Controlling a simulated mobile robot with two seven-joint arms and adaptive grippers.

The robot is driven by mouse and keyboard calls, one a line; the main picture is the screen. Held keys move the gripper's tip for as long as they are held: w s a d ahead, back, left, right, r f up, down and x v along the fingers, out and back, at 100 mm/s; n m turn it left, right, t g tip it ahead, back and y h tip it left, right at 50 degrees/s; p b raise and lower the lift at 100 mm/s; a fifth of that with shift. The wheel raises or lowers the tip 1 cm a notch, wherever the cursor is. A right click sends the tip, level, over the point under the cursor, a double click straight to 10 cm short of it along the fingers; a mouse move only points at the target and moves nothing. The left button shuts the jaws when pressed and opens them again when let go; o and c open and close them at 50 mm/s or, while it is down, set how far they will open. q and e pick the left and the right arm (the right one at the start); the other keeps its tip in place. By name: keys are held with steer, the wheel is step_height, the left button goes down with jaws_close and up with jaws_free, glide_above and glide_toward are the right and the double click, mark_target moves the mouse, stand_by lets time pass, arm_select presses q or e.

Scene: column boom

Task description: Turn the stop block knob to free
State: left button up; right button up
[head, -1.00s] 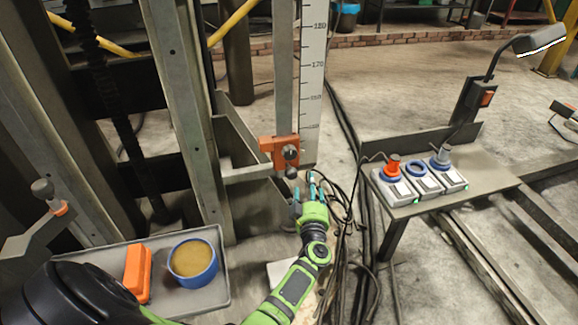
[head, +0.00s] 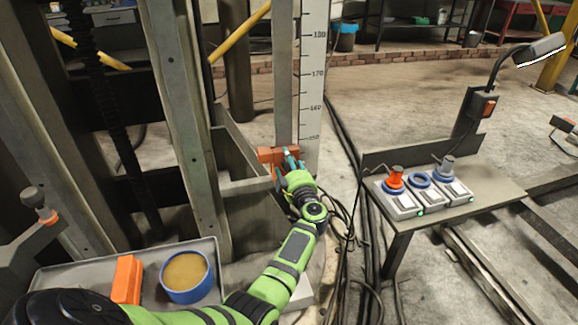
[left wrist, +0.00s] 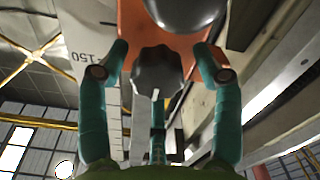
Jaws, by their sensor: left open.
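The stop block (head: 270,155) is an orange block on the upright rail beside the white ruler scale. Its dark lobed knob (left wrist: 157,72) shows in the left wrist view, in front of the orange block face (left wrist: 135,30). My left gripper (head: 288,160) is at the block in the head view and hides the knob there. In the left wrist view its two teal fingers (left wrist: 160,62) are open, one on each side of the knob, with gaps between. A rounded dark metal part (left wrist: 186,10) lies beyond the knob. My right gripper is not in view.
A grey tray (head: 75,275) holds an orange box (head: 127,279) and a blue round tub (head: 188,275). A bench (head: 490,180) at right carries several small units with coloured tops. Cables lie on the floor between bench and rail.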

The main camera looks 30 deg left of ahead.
arm_select(q)
steer(key=c, duration=1.1)
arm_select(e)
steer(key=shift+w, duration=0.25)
arm_select(q)
steer(key=shift+c, duration=0.2)
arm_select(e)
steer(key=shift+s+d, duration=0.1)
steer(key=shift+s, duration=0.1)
